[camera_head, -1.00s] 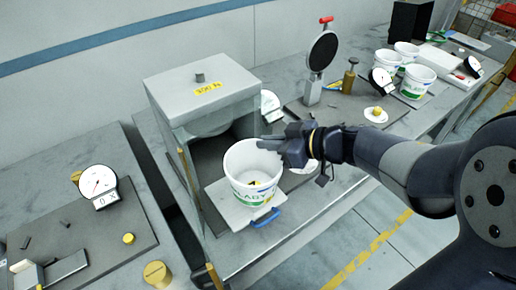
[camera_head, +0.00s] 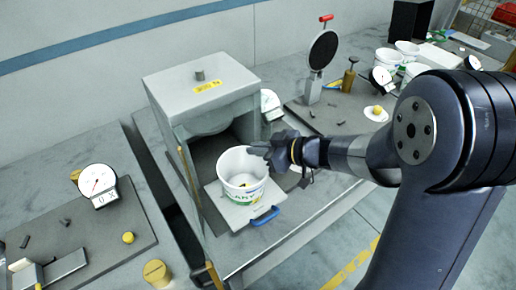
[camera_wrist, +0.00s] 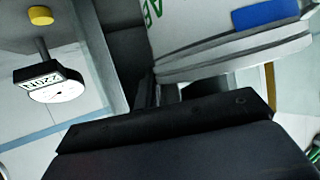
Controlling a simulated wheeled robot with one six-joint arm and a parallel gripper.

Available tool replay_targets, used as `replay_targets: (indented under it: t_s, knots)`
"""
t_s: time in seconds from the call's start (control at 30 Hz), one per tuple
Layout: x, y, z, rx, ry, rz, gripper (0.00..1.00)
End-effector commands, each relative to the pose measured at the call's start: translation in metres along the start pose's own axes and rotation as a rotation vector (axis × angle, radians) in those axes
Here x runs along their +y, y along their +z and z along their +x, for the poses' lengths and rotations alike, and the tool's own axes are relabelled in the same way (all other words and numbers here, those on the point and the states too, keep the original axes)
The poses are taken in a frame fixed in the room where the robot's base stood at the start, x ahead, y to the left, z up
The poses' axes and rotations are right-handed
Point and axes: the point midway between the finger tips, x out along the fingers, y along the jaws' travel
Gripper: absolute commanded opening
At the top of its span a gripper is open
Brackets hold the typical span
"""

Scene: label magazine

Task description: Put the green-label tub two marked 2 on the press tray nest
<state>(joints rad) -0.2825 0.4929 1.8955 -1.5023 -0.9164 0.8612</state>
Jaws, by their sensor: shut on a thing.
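A white tub (camera_head: 242,178) with green lettering is over the pulled-out press tray (camera_head: 238,213), which has a blue handle (camera_head: 264,216). The tub looks upright and low over the tray; I cannot tell whether it touches the nest. Its number is not readable. My gripper (camera_head: 264,151) is shut on the tub's right-hand rim. The tub's wall also fills the upper middle of the wrist view (camera_wrist: 185,30), with part of the green lettering showing. The nest itself is hidden under the tub.
The grey press box (camera_head: 203,90) with a yellow label stands directly behind the tray. A dial gauge (camera_head: 98,185) stands on a dark mat at left. Several other white tubs stand at the back right near a dial (camera_head: 381,78). A black round paddle (camera_head: 323,50) stands behind.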

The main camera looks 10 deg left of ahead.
Motion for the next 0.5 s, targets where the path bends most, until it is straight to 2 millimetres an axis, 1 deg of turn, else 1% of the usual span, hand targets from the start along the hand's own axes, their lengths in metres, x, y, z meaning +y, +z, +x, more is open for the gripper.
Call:
replay_targets:
  t_s: [0.03, 0.07, 0.3, 0.5]
  knots:
    - [-0.0001, 0.0011, 0.0001, -0.002, 0.0, 0.0, 0.0]
    - [-0.0002, 0.0012, 0.0001, -0.003, 0.0, 0.0, 0.07]
    - [-0.0002, 0.001, 0.0, -0.002, 0.0, 0.0, 0.27]
    - [-0.0002, 0.0007, -0.0002, -0.002, 0.0, 0.0, 0.28]
